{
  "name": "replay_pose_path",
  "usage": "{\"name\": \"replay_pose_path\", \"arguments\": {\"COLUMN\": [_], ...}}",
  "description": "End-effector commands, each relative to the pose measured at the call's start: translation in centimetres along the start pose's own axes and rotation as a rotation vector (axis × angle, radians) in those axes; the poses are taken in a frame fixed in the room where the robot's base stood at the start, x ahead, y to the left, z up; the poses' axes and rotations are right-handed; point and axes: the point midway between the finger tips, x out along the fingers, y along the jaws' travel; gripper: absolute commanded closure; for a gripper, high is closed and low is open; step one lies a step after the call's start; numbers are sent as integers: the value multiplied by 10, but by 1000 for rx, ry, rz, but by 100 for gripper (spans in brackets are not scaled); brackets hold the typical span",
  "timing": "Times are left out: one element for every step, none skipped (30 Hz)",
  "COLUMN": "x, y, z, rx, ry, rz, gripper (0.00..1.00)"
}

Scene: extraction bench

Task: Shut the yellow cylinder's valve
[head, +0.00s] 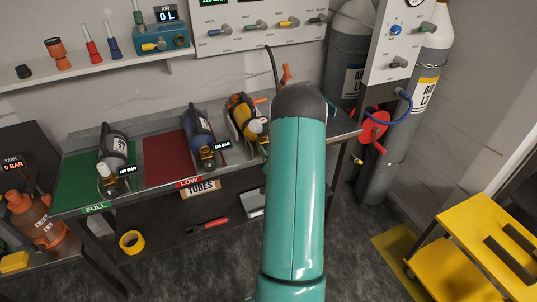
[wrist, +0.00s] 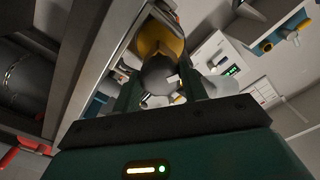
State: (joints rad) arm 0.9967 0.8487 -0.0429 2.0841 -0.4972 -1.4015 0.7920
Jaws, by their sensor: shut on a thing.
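The yellow cylinder (head: 241,112) lies on the bench at the right of the row, its valve end toward me and partly hidden by my teal arm. In the wrist view the yellow cylinder (wrist: 160,38) is beyond the fingers. My gripper (wrist: 160,88) has its two dark green fingers on either side of a grey rounded knob (wrist: 160,72) at the cylinder's near end, which looks like its valve. The gripper is shut on this knob. In the head view my arm hides the gripper. How far the valve is turned cannot be told.
A black cylinder (head: 113,147) lies on the green FULL mat (head: 78,180) and a blue one (head: 199,130) by the red LOW mat (head: 160,158). Tall grey cylinders (head: 405,105) and a red reel (head: 372,128) stand right of the bench. A yellow cart (head: 455,255) is at the right.

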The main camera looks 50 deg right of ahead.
Motion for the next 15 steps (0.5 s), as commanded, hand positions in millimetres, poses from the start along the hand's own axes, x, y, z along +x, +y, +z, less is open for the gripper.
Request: {"name": "replay_pose_path", "arguments": {"x": [0, 0, 0, 0, 0, 0, 0, 0, 0, 0, 0, 0, 0, 0, 0], "y": [0, 1, 0, 0, 0, 0, 0, 0, 0, 0, 0, 0, 0, 0, -1], "z": [-2, -2, -2, -2, -2, -2, -2, -2, -2, -2, -2, -2, -2, -2, -2], "rx": [43, 71, 109, 138, 167, 205, 233, 261, 299, 327, 357, 395, 423, 451, 489], "ry": [3, 3, 4, 4, 4, 4, 4, 4, 4, 4, 4, 3, 4, 4, 4], "rz": [0, 1, 0, 0, 0, 1, 1, 1, 1, 2, 1, 0, 0, 0, 0], "gripper": [80, 80, 80, 80, 80, 80, 80, 80, 80, 80, 80, 80, 80, 80, 80]}}
